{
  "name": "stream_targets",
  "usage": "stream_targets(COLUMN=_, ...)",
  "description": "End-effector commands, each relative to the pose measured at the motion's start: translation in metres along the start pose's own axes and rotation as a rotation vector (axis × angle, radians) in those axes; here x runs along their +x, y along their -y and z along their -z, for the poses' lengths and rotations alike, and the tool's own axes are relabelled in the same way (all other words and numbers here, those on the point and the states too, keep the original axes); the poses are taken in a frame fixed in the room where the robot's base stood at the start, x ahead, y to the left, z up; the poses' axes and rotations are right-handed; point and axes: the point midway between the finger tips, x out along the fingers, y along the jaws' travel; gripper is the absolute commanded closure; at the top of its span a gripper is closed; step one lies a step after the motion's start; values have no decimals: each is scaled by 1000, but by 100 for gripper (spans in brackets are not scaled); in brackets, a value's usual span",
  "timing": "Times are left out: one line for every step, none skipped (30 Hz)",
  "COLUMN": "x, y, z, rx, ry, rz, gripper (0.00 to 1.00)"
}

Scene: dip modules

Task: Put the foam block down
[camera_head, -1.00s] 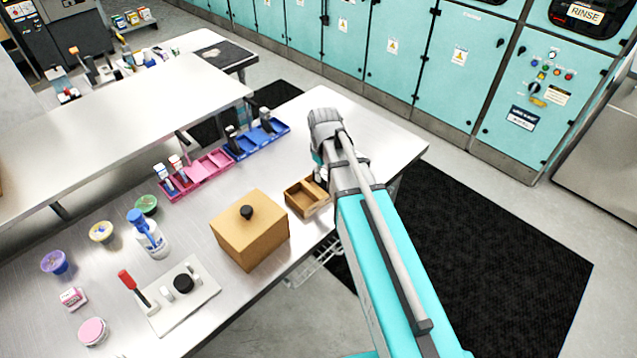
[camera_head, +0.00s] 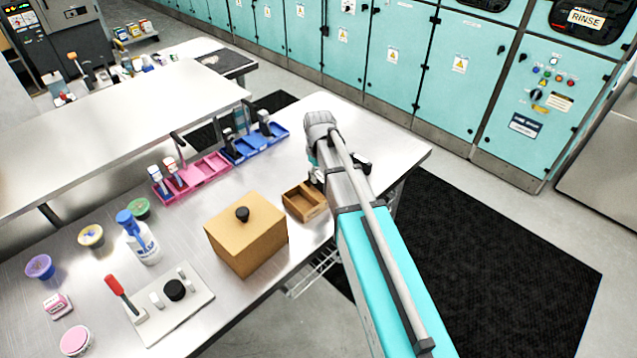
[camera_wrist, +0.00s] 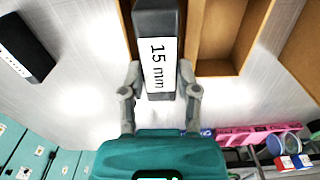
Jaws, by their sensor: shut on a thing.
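The foam block (camera_wrist: 166,20) is a dark grey bar with a white label reading "15 mm". My gripper (camera_wrist: 160,78) is shut on it, one finger on each side. In the wrist view the block overlaps the left part of an open brown tray (camera_wrist: 225,70) with a divider; I cannot tell whether it hangs above the tray or touches it. The tray (camera_head: 302,213) also shows in the head view, left of my arm, near the table's edge. There my arm hides the fingertips and the held block.
A second dark block (camera_wrist: 28,45) with a white label lies on the table, apart from the tray. A brown box (camera_head: 245,250) with a black knob stands close beside the tray. Pink (camera_head: 200,180) and blue (camera_head: 262,148) trays lie behind. The table right of my arm is mostly clear.

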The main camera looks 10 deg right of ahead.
Motion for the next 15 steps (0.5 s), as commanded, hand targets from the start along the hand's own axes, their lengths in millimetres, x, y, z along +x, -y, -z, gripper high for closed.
stream_targets(x=0, y=0, z=0, rx=0, ry=0, rz=0, gripper=97)
stream_targets(x=0, y=0, z=0, rx=0, ry=0, rz=0, gripper=97)
stream_targets(x=0, y=0, z=0, rx=0, ry=0, rz=0, gripper=97)
stream_targets(x=1, y=0, z=0, rx=0, ry=0, rz=0, gripper=97)
stream_targets(x=1, y=0, z=1, rx=0, ry=0, rz=0, gripper=97)
stream_targets(x=3, y=-1, z=2, rx=0, ry=0, rz=0, gripper=97)
stream_targets(x=4, y=-1, z=2, rx=0, ry=0, rz=0, gripper=97)
stream_targets(x=6, y=-2, z=3, rx=0, ry=0, rz=0, gripper=97)
stream_targets(x=8, y=-3, z=5, rx=0, ry=0, rz=0, gripper=97)
stream_targets(x=10, y=-3, z=6, rx=0, ry=0, rz=0, gripper=97)
stream_targets(x=13, y=-4, z=8, rx=0, ry=0, rz=0, gripper=97)
stream_targets(x=16, y=-4, z=9, rx=0, ry=0, rz=0, gripper=97)
stream_targets(x=19, y=-4, z=8, rx=0, ry=0, rz=0, gripper=97)
stream_targets(x=21, y=-4, z=7, rx=0, ry=0, rz=0, gripper=97)
stream_targets(x=25, y=-4, z=7, rx=0, ry=0, rz=0, gripper=97)
